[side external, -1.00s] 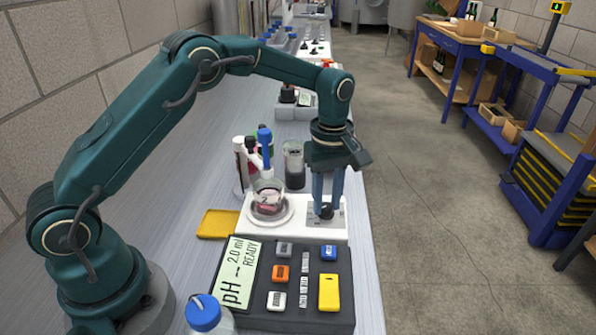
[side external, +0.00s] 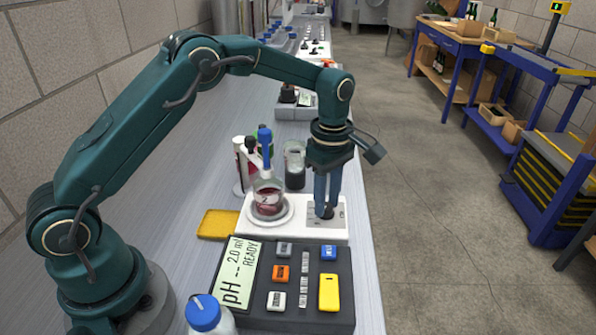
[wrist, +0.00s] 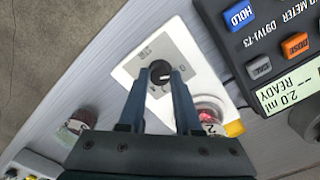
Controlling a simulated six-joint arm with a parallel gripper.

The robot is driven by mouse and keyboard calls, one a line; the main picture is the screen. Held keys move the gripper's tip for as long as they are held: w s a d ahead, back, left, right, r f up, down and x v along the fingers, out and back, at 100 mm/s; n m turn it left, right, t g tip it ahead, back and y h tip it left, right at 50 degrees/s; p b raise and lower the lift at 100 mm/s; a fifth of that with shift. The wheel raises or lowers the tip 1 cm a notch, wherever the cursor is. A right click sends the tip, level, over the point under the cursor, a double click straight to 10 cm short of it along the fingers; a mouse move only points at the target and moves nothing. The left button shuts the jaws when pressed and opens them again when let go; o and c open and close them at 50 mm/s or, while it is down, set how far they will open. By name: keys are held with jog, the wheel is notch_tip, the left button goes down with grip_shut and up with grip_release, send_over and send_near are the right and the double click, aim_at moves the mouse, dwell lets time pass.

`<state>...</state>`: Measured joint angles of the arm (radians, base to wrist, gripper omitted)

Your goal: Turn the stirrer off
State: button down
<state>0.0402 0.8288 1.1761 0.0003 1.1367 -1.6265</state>
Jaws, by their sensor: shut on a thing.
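The white stirrer (side external: 285,230) stands on the bench, with a glass beaker of red liquid (side external: 268,198) on its round plate. My gripper (side external: 326,212) points down and is shut on the knob. In the wrist view one blue finger of my gripper (wrist: 160,75) lies on each side of the knob, and the knob's face shows a pale mark. In the side view the fingers mostly hide the knob. A blue-topped probe (side external: 265,145) stands over the beaker.
A dark meter box (side external: 345,285) with coloured buttons and a display reading 2.0 ml READY sits in front. A blue-capped bottle (side external: 204,312), a yellow tray (side external: 217,223) and a dark-filled beaker (side external: 294,168) stand close by. The bench edge is just right of the stirrer.

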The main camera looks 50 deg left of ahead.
jog(key=c, duration=0.6)
grip_release()
jog(key=shift+r, duration=0.1)
jog(key=shift+r, duration=2.5)
